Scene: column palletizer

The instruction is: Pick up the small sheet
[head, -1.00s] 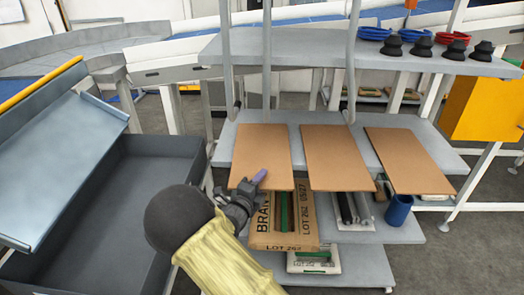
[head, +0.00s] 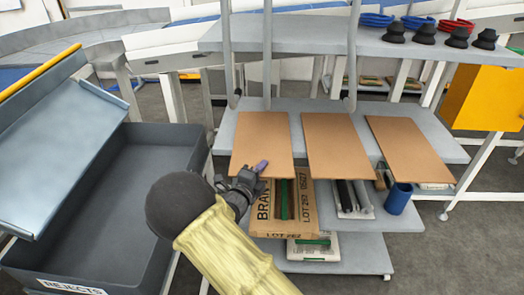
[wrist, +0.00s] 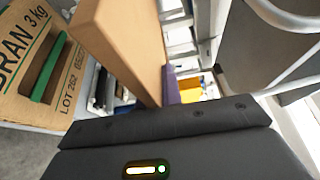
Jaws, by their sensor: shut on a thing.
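Three flat brown sheets lie side by side on the middle shelf in the head view. The left sheet (head: 262,138) looks the smallest; the others are the middle sheet (head: 340,150) and the right sheet (head: 408,152). My gripper (head: 260,168) is shut on the front edge of the left sheet, with a purple fingertip on its top face. In the wrist view the left sheet (wrist: 118,40) stands edge-on in front of my gripper (wrist: 166,85), with one purple finger beside it. The other finger is hidden. I cannot tell any lift off the shelf.
The grey shelf (head: 310,108) has lower tiers holding a BRAN box (head: 262,212) and a blue cup (head: 397,199). A dark REJECTS bin (head: 150,170) stands left. Black cone-shaped parts (head: 426,34) and coils sit on the top shelf, above the sheets. Upright posts stand behind the sheets.

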